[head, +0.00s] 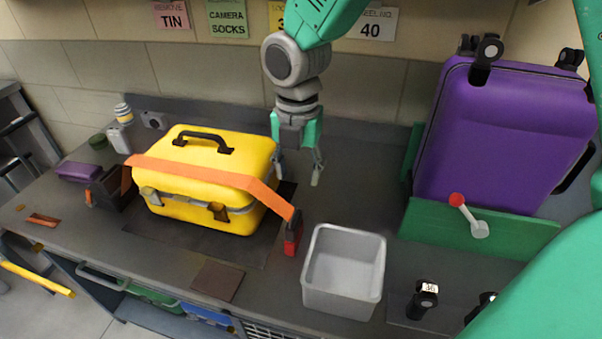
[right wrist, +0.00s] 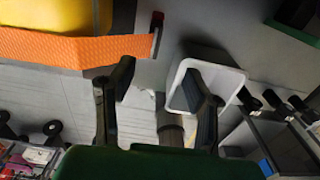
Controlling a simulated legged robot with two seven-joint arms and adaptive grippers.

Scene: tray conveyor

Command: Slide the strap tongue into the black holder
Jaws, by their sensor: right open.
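An orange strap (head: 205,174) lies across the front and top of a yellow case (head: 205,197) with a black handle. Its right end hangs at the case's front right corner, by a dark piece with a red block (head: 293,238) below it. Whether the tongue sits in that piece I cannot tell. A black holder-like block (head: 112,190) stands at the strap's left end. My right gripper (head: 298,172) is open and empty, above the bench behind the strap's right end. The right wrist view shows its spread fingers (right wrist: 158,72) beside the strap (right wrist: 70,48). My left gripper is not in view.
A pale open bin (head: 343,304) stands right of the strap end. A purple suitcase (head: 505,135) stands behind a green panel at the right. A brown square (head: 217,281) lies near the bench's front edge.

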